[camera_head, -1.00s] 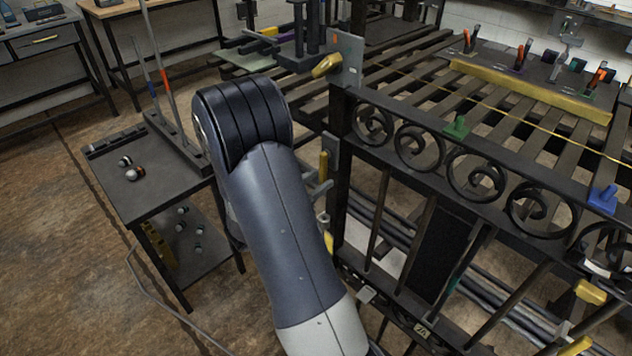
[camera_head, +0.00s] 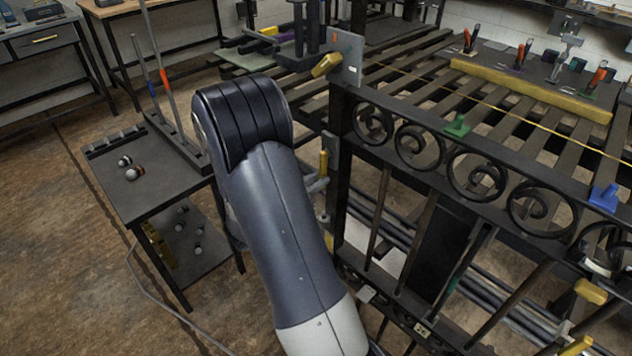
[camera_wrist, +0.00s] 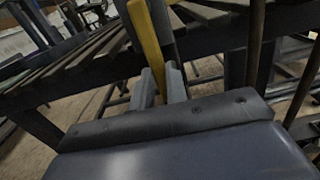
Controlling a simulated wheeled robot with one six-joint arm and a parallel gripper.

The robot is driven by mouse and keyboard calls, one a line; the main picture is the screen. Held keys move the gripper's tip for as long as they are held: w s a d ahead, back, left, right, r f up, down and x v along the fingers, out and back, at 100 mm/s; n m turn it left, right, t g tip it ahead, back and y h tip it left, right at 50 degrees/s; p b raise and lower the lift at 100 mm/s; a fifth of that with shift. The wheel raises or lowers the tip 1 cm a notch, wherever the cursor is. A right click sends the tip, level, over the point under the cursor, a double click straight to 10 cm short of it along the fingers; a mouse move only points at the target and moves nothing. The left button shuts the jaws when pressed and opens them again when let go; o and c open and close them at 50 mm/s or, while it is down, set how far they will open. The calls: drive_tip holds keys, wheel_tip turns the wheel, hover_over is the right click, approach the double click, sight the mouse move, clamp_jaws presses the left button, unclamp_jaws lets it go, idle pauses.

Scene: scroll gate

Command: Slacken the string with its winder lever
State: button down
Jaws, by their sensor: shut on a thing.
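A yellow lever (camera_wrist: 147,40) stands between the two grey fingers of my gripper (camera_wrist: 162,85) in the wrist view, and the fingers are shut on it. In the head view, the yellow lever (camera_head: 323,163) shows beside the gate post, just right of my arm, which hides much of my gripper. A thin yellowish string (camera_head: 500,110) runs from near the upright grey plate (camera_head: 347,60) across the slatted bench to the right edge. Another yellow handle (camera_head: 326,65) sits on that plate. The lever's pivot is hidden.
The black gate with scrolls (camera_head: 475,175) lies close right of my arm. Green (camera_head: 457,126) and blue (camera_head: 604,197) pieces sit on its top rail. A dark side table (camera_head: 140,185) with small balls stands left.

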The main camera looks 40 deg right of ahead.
drive_tip(key=w+r+m+b, duration=0.6)
drive_tip(key=m+b, duration=1.2)
drive_tip(key=b, duration=0.1)
drive_tip(key=shift+w+a+r, duration=0.3)
drive_tip(key=shift+r, duration=0.05)
idle(0.3)
drive_tip(key=c, duration=1.4)
unclamp_jaws()
drive_tip(key=a+p, duration=0.1)
drive_tip(key=a, duration=0.9)
drive_tip(key=shift+s+a+p, duration=0.35)
drive_tip(key=shift+s+a, duration=0.05)
